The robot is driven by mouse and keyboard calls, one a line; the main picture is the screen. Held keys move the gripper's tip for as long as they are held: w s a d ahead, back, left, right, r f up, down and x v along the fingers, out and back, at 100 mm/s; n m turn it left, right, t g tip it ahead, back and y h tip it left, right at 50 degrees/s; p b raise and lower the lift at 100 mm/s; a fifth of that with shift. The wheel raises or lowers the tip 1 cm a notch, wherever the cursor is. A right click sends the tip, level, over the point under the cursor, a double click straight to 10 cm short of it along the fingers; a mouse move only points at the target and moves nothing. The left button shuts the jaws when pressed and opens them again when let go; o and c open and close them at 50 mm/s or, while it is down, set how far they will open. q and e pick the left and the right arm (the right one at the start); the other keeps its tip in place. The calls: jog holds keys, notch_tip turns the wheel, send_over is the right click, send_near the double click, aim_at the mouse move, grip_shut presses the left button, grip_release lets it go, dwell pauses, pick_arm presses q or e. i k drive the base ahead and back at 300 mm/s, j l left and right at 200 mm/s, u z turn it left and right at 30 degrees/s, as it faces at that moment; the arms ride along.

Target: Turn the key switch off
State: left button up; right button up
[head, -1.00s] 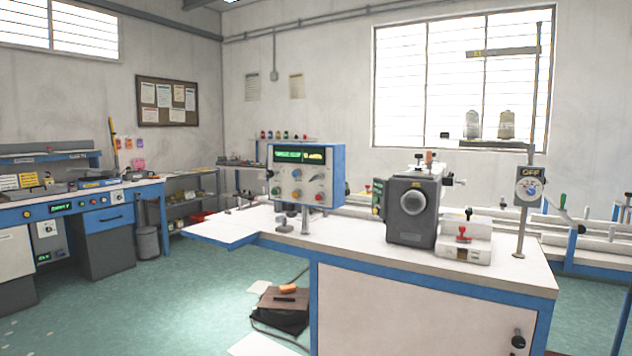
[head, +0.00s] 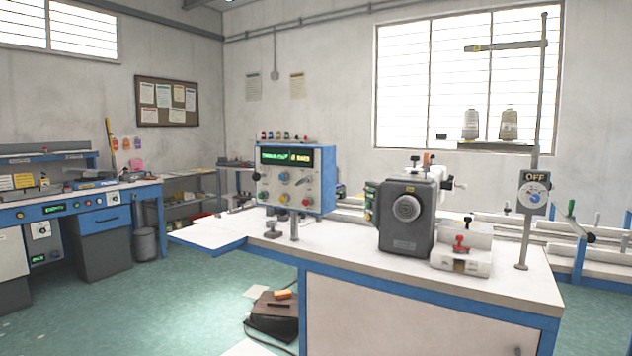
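A small grey switch plate marked OFF (head: 535,192) hangs on the upright post at the right end of the white-topped bench. A blue-edged control box (head: 295,178) stands on a post further left. Neither of my grippers is in view.
A dark grey sewing machine head (head: 407,215) stands on the bench (head: 345,246) between box and post, with a white block (head: 462,250) at its right. Two thread cones (head: 509,124) sit on a shelf above. A dark bag (head: 272,315) lies on the floor (head: 175,300) left of the bench.

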aim_at(309, 179)
jog(key=i+z, duration=0.25)
jog(key=i, duration=1.2)
jog(key=l, duration=0.05)
